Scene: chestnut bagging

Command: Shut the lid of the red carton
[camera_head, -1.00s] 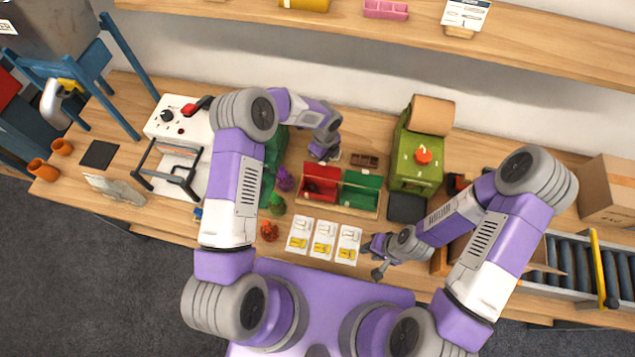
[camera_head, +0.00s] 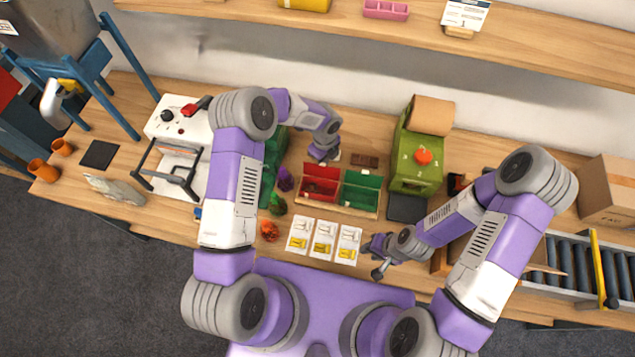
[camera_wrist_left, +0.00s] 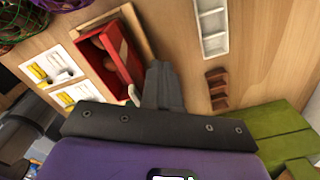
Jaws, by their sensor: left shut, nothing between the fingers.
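The red carton (camera_head: 319,188) stands in a wooden tray (camera_head: 345,211), left of an open green carton (camera_head: 360,191). Its lid (camera_head: 321,170) is raised along the back edge, and brown contents show inside. In the left wrist view the red carton (camera_wrist_left: 97,72) is open, with brown round things in it. My left gripper (camera_head: 326,155) is shut and empty just behind the raised lid. Its fingers (camera_wrist_left: 163,85) also show in the left wrist view, close beside the lid; contact cannot be told. My right gripper (camera_head: 375,257) is near the front edge; its jaws are too small to judge.
Cards with yellow prints (camera_head: 323,240) lie in front of the tray. A green machine (camera_head: 418,160) stands right of it, and a brown rack (camera_head: 364,160) lies behind. Purple, green and red net bags (camera_head: 270,231) are on the left. A shelf (camera_head: 400,40) runs above.

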